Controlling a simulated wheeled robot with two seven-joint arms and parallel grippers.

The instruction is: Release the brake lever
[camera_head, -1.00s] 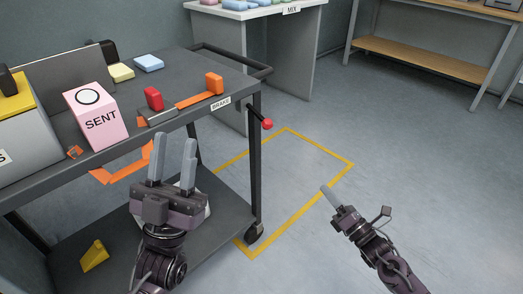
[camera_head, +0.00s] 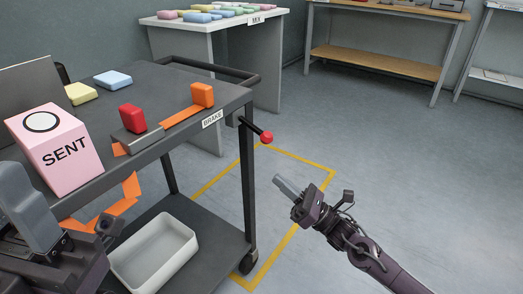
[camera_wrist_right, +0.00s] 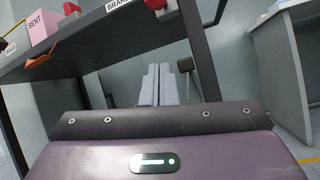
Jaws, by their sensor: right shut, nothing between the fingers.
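The brake lever (camera_head: 252,127) is a black rod with a red ball knob (camera_head: 266,137). It sticks out from the cart's corner beside the BRAKE label (camera_head: 212,119). My right gripper (camera_head: 283,184) is shut and empty, below and slightly right of the knob, apart from it. Its closed fingers (camera_wrist_right: 158,75) also show in the right wrist view, under the cart top's edge. A red shape at the top of that view, beside the label, may be the knob. My left gripper (camera_head: 30,205) is at the lower left, partly cut off; its opening is unclear.
The dark cart (camera_head: 160,88) carries a pink SENT box (camera_head: 55,150), a red block (camera_head: 132,118) and an orange block (camera_head: 203,95). A white bin (camera_head: 155,255) is on its lower shelf. Yellow floor tape (camera_head: 318,192) lies right of the cart, with free floor beyond.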

